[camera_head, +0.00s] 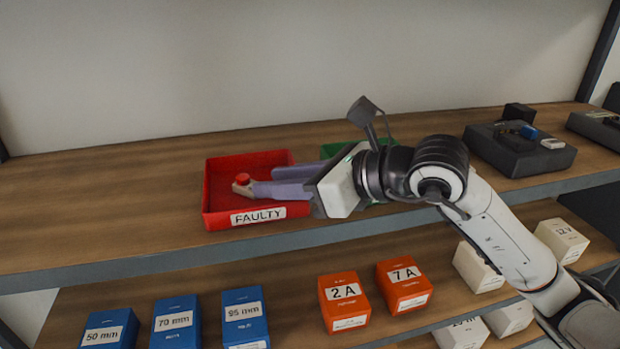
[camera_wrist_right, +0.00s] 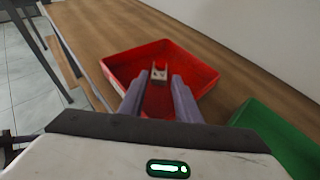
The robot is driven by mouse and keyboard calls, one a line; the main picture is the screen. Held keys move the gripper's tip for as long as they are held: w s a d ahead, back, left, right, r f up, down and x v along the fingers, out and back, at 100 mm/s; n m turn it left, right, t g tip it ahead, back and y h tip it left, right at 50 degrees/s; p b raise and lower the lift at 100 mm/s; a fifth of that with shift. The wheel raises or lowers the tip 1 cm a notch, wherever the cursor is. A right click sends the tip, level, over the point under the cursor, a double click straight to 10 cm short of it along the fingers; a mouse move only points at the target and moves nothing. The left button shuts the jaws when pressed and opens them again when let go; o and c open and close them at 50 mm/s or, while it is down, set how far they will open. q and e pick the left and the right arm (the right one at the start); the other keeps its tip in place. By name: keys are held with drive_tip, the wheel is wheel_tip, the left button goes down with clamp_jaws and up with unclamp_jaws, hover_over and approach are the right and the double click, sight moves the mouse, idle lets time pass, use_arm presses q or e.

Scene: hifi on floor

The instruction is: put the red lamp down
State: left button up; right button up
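The red lamp (camera_head: 242,178), a small red cap with a pale part beneath, is inside the red tray (camera_head: 258,214) labelled FAULTY. It also shows as a small pale and red piece in the right wrist view (camera_wrist_right: 160,72). My right gripper (camera_head: 262,181) reaches into the tray from the right. Its two grey-purple fingers (camera_wrist_right: 157,85) stand apart, with a gap between them, and the lamp is just beyond their tips. I cannot tell whether a fingertip touches it. My left gripper is not in view.
A green tray (camera_head: 340,150) is right of the red tray, partly behind my arm. A dark device (camera_head: 520,148) stands farther right on the shelf. The upper shelf left of the tray is clear.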

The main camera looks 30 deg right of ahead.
drive_tip(key=b+v, duration=0.1)
drive_tip(key=v, duration=0.7)
drive_tip(key=shift+a, duration=0.1)
